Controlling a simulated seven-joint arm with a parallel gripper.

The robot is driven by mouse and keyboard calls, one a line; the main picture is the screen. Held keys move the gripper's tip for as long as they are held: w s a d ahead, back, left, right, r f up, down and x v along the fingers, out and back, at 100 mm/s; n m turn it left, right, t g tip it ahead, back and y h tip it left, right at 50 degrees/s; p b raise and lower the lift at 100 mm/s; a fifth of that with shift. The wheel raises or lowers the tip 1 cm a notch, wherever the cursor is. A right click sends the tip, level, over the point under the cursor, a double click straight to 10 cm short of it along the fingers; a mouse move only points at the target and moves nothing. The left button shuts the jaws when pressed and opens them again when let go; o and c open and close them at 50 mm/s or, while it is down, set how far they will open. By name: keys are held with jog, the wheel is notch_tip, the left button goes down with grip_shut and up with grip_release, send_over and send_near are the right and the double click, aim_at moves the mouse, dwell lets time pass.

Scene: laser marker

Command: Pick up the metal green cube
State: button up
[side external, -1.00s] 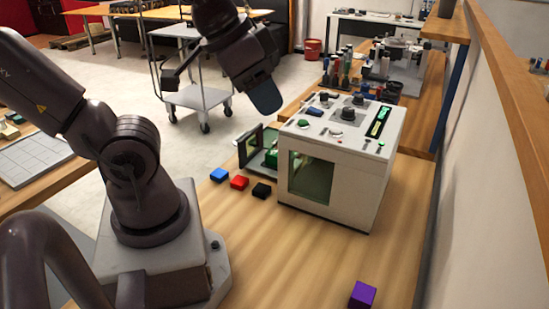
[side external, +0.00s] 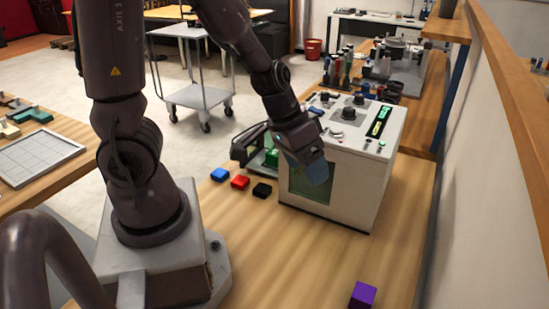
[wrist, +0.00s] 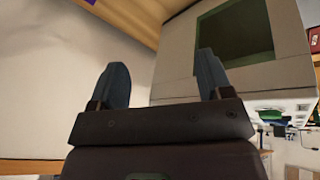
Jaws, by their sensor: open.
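A green cube (side external: 272,157) shows partly in the side view, at the open left side of the white laser marker box (side external: 350,196). The box's door and my gripper's wrist partly hide it. My gripper (side external: 312,171) hangs in front of the box's window, to the right of the green cube and apart from it. In the wrist view my gripper (wrist: 162,72) has its two blue fingers spread with nothing between them. The box (wrist: 175,70) and its dark green window (wrist: 234,34) show past the fingers; I cannot make out the cube there.
Blue (side external: 219,174), red (side external: 240,182) and black (side external: 262,190) blocks lie in a row left of the box. A purple cube (side external: 363,295) lies near the front right. The table (side external: 310,245) in front of the box is clear. A wall runs along the right.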

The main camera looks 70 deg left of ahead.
jog(key=s+a+f+n+g+y, duration=0.1)
jog(key=s+a+f+g+y, duration=0.3)
jog(key=a+f, duration=0.6)
jog(key=s+a+f+m+y, duration=0.1)
jog(key=s+a+m+y, duration=0.35)
jog(key=a, duration=0.35)
notch_tip(320, 180, up, 2)
jog(key=m+t+y, duration=0.5)
jog(key=m+t, duration=0.1)
jog(key=m, duration=1)
send_over(274, 152)
jog(key=s+d, duration=0.2)
jog(key=s, duration=0.3)
jog(key=f+m+t, duration=0.1)
jog(key=m, duration=0.1)
jog(key=d+f+m+t+h, duration=0.1)
jog(key=m, duration=0.2)
jog(key=d+f+m+t, duration=0.1)
jog(key=m, duration=0.1)
jog(key=shift+w+d+f+m+h, duration=0.1)
jog(key=shift+w+f+m+h, duration=0.15)
jog(key=shift+m, duration=0.1)
jog(key=shift+d+f+m+t+h, duration=0.25)
jog(key=shift+f+m, duration=0.2)
jog(key=shift+m, duration=0.35)
jog(key=x, duration=0.7)
jog(key=shift+w+a+f, duration=0.1)
jog(key=shift+a+f, duration=0.05)
jog(key=shift+a, duration=0.05)
